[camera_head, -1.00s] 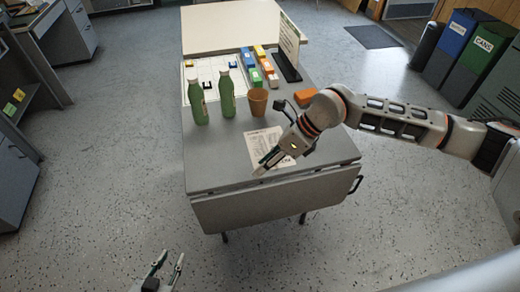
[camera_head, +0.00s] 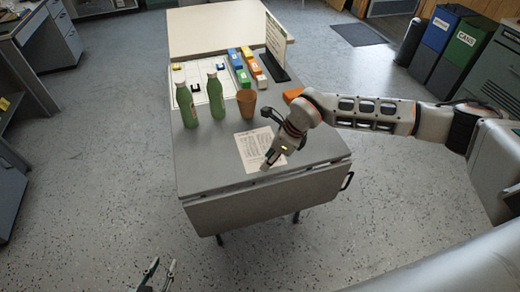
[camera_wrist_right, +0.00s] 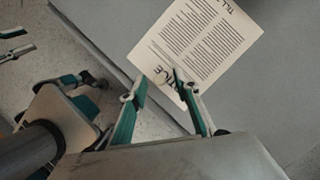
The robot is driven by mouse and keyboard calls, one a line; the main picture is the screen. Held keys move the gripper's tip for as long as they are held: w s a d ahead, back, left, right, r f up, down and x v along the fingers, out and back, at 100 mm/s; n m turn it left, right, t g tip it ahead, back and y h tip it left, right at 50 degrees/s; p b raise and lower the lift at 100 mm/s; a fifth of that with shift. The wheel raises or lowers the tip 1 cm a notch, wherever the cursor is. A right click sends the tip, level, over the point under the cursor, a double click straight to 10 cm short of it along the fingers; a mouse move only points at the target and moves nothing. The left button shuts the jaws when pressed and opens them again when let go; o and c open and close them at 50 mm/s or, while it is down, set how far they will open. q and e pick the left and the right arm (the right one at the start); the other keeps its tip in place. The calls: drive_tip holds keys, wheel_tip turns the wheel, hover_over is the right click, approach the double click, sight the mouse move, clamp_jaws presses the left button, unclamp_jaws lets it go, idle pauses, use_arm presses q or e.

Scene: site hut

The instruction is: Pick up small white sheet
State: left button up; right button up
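The small white sheet (camera_head: 250,146), printed with dark text, lies on the grey table near its front edge. It also shows in the right wrist view (camera_wrist_right: 205,40), with one edge close to the fingers. My right gripper (camera_head: 266,167) is at the sheet's near right part, pointing down at it. In the right wrist view its two fingertips (camera_wrist_right: 160,77) are apart, over the sheet's edge; whether they touch the paper I cannot tell. My left gripper (camera_head: 165,262) is low at the bottom left, over the floor, with its fingers apart and empty.
Two green bottles (camera_head: 217,97) and an orange-brown cup (camera_head: 246,103) stand behind the sheet. Coloured blocks (camera_head: 240,68), a white grid board (camera_head: 200,80) and an upright sign (camera_head: 277,42) are farther back. An orange object (camera_head: 292,93) is near my right arm. The table's front left is clear.

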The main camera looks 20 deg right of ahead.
drive_tip(key=shift+w+a+f, duration=0.1)
drive_tip(key=shift+f, duration=0.2)
clamp_jaws()
drive_tip(key=shift+r, duration=0.1)
wheel_tip(320, 180, up, 20)
drive_tip(key=s+d+f+n+g+h, duration=0.1)
drive_tip(key=s+d+n+g, duration=0.2)
drive_tip(key=n, duration=0.9)
drive_tip(key=s+d+f+n+g+h, duration=0.1)
drive_tip(key=s+d+n+g+h, duration=0.1)
drive_tip(key=s+n, duration=0.5)
drive_tip(key=d+n+g, duration=0.1)
drive_tip(key=d+n, duration=0.1)
drive_tip(key=n, duration=0.3)
drive_tip(key=shift+d+f+n+g+h, duration=0.2)
drive_tip(key=shift+f+n+g+h, duration=0.1)
drive_tip(key=shift+n+g, duration=0.1)
